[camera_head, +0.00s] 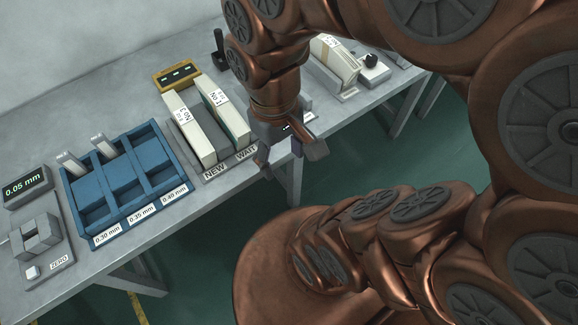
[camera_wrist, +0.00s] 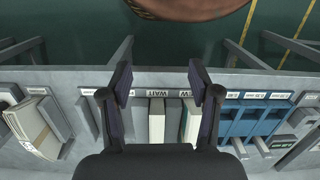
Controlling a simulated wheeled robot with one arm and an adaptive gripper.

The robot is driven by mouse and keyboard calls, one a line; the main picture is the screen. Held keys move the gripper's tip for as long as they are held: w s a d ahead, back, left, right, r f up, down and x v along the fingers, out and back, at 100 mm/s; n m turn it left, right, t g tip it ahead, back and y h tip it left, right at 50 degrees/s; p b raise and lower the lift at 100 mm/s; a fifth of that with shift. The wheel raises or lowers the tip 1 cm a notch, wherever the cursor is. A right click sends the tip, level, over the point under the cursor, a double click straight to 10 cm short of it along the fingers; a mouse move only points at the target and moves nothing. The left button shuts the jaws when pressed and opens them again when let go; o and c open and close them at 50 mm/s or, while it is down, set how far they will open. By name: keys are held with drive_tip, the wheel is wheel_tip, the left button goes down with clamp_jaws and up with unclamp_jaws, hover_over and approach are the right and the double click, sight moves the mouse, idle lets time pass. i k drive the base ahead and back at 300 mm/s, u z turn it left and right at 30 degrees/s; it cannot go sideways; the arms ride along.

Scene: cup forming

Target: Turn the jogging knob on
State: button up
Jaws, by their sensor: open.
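A black round knob (camera_head: 371,60) sits on a small white box at the far right of the table in the head view. I cannot read a label on it, so I cannot confirm that it is the jogging knob. A rounded grey part, perhaps the same knob, is cut off at the left edge of the wrist view (camera_wrist: 8,96). My gripper (camera_head: 290,156) is open and empty, near the table's front edge by the WAIT label, well apart from the knob. Its two fingers also show apart in the wrist view (camera_wrist: 160,84).
A block of pale sheets (camera_head: 337,61) stands left of the knob. Two upright stacks stand in the NEW and WAIT holder (camera_head: 216,174). A blue compartment tray (camera_head: 120,222), a 0.05 mm display (camera_head: 25,187), a yellow-framed panel (camera_head: 177,75) and a black lever (camera_head: 219,48) are farther left.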

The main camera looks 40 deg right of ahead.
sight(371, 60)
drive_tip(key=z, duration=1.35)
drive_tip(key=k, duration=0.5)
drive_tip(key=z, duration=0.95)
drive_tip(key=i, duration=0.95)
drive_tip(key=u, duration=1.5)
